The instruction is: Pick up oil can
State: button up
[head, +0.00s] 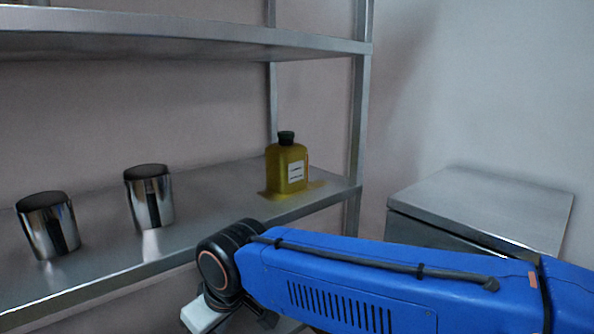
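The oil can (287,168) is a yellow container with a dark cap and a white label. It stands upright on the lower visible metal shelf, near the shelf's right end. My blue arm reaches in from the lower right, in front of and below the can. Its dark wrist joint is left of and below the can, apart from it in the picture. A pale part shows below the wrist at the bottom edge. My gripper's fingers cannot be made out, so whether it is open or shut does not show.
Two shiny metal cups (148,197) (48,225) stand on the same shelf (105,235), to the left of the can. An upper shelf (150,40) runs above, and a metal post (359,110) stands right of the can. A steel cabinet (490,205) is at the right.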

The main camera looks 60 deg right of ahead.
aim_at(287, 161)
jog(key=k+j+z, duration=0.15)
jog(key=k+z, duration=0.15)
jog(key=k, duration=0.15)
jog(key=k+z, duration=0.25)
jog(key=k, duration=0.25)
